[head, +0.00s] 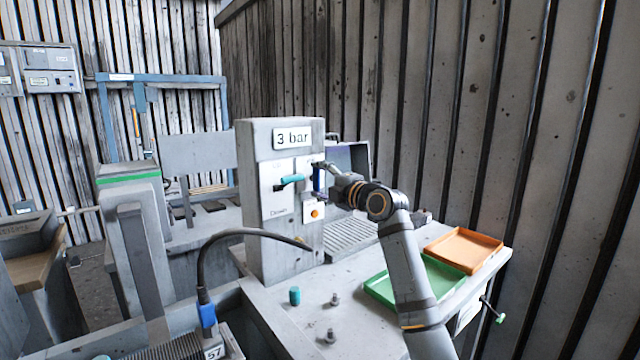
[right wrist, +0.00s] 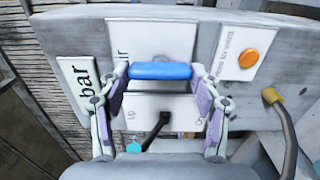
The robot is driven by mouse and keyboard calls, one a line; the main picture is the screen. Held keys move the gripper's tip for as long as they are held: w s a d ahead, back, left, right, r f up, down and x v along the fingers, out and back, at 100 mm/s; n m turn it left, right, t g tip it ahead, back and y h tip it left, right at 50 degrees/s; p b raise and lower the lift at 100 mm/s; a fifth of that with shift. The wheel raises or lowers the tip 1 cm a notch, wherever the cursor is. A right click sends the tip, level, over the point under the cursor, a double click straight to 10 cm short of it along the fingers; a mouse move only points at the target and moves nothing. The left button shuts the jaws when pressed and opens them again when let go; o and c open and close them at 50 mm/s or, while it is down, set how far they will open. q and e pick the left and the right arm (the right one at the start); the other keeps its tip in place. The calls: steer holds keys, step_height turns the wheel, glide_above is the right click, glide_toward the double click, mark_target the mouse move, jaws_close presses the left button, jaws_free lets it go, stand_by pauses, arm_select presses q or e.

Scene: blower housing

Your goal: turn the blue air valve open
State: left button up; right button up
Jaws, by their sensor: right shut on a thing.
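The blue air valve handle (head: 317,178) is on the front of the grey panel box (head: 250,200), right of a teal lever, and looks upright there. In the right wrist view the blue handle (right wrist: 160,71) lies across the picture between my fingers. My right gripper (head: 325,180) is at the panel, shut on the blue handle; its fingers (right wrist: 162,90) touch the handle's two ends. The gripper hides part of the handle in the head view. My left gripper is not in view.
A teal lever (head: 292,179) sits close left of the blue handle, and an orange button (head: 315,213) below it. A "3 bar" sign (head: 292,138) is above. Green (head: 380,288) and orange (head: 488,236) trays lie right. A black cable (head: 215,238) arches in front of the box.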

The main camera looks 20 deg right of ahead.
stand_by(0.4)
steer(key=o, duration=1.2)
steer(key=shift+c, duration=0.2)
steer(key=v, duration=1.2)
